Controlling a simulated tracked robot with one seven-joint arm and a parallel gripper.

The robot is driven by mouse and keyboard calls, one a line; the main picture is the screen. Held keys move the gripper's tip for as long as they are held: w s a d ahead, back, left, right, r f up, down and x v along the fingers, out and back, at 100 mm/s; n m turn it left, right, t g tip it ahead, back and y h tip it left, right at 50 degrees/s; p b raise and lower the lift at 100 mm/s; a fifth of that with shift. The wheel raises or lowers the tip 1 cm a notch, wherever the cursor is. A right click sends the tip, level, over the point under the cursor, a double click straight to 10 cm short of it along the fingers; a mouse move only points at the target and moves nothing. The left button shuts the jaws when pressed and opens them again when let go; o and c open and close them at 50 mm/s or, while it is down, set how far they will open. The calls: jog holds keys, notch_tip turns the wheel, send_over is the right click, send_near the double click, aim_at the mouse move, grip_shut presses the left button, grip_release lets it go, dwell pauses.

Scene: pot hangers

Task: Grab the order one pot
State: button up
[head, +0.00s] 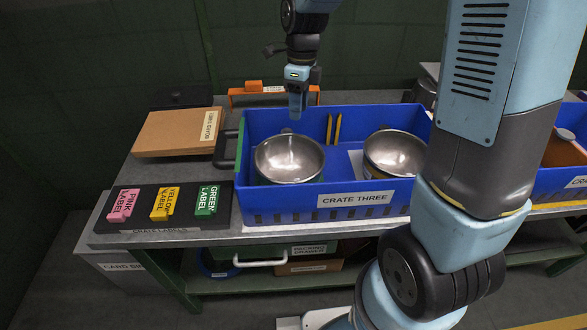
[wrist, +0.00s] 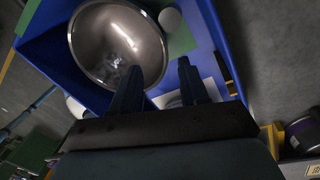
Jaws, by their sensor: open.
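Two metal pots sit in the blue crate labelled CRATE THREE (head: 262,206). The left pot (head: 288,160) is a shiny open bowl shape, and the right pot (head: 394,155) is similar and partly hidden by my arm. I cannot tell from any marking which is the order one pot. My gripper (head: 297,112) points down above the back left of the crate, above and behind the left pot. In the wrist view my gripper (wrist: 156,75) has its fingers apart with nothing between them. One pot (wrist: 117,45) lies beyond the left finger, with green under part of it.
Two yellow pegs (head: 333,129) stand between the pots near the crate's back wall. Pink (head: 122,205), yellow (head: 164,203) and green (head: 207,200) label blocks lie on a dark mat to the left. Another blue crate (head: 560,186) stands right.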

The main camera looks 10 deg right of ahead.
aim_at(297, 136)
jog(key=f, duration=0.5)
jog(key=s+f, duration=0.1)
jog(key=f, duration=0.1)
jog(key=shift+a+f, duration=0.2)
jog(key=shift+s+f, duration=0.15)
jog(key=shift+f, duration=1.15)
jog(key=shift+s+f, duration=0.15)
jog(key=shift+f, duration=1.15)
grip_shut()
